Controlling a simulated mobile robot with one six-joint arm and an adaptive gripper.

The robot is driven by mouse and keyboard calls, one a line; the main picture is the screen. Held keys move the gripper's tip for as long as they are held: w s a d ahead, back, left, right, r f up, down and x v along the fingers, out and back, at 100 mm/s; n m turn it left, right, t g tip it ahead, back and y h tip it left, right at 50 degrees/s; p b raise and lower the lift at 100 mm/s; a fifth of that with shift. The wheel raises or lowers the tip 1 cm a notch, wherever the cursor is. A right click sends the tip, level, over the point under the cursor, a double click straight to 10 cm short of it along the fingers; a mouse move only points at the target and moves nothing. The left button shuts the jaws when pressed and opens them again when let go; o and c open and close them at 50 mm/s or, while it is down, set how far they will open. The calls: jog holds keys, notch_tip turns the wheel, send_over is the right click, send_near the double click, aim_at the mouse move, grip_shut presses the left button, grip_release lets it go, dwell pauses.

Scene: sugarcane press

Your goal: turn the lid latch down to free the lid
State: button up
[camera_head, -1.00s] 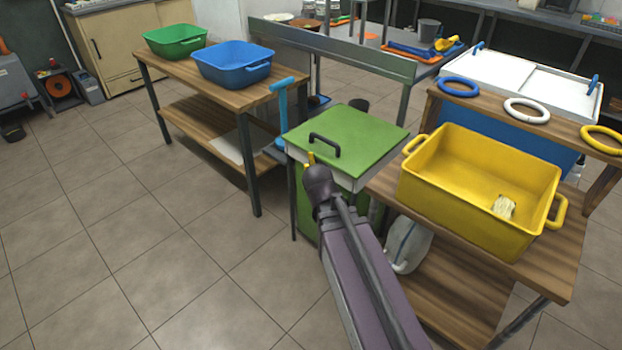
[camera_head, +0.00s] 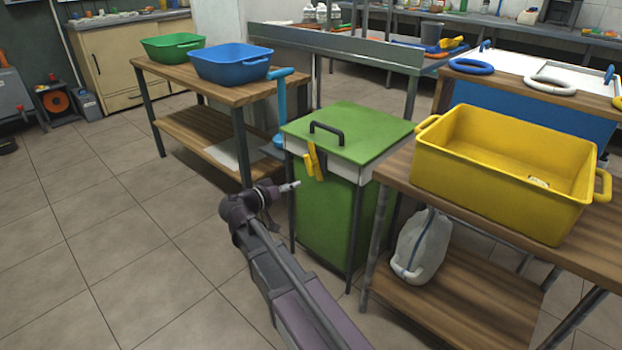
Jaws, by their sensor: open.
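The yellow lid latch (camera_head: 315,162) is on the front of the green press box, below the black lid handle (camera_head: 327,130). It stands nearly upright, with its upper end at the lid's front edge. The green lid (camera_head: 365,128) lies flat and closed on the box. My gripper (camera_head: 291,186) is in front of the box, to the left of and a little below the latch in the picture. It appears apart from the latch and is open and empty. It is small here, and its separate fingers are hard to make out.
A wooden table with a yellow tub (camera_head: 480,190) stands close on the right, with a white sack (camera_head: 420,245) on its lower shelf. A table with a blue tub (camera_head: 230,65) and a green tub (camera_head: 172,48) stands at the left.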

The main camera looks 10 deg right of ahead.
aim_at(311, 162)
jog(key=a, duration=0.1)
jog(key=w+a+t, duration=0.1)
jog(key=a+b, duration=0.1)
jog(key=shift+w+a+r+t+h, duration=0.1)
jog(key=shift+w+r+t+h, duration=0.05)
jog(key=shift+r+t+h, duration=0.2)
jog(key=shift+f, duration=0.1)
jog(key=x, duration=1.4)
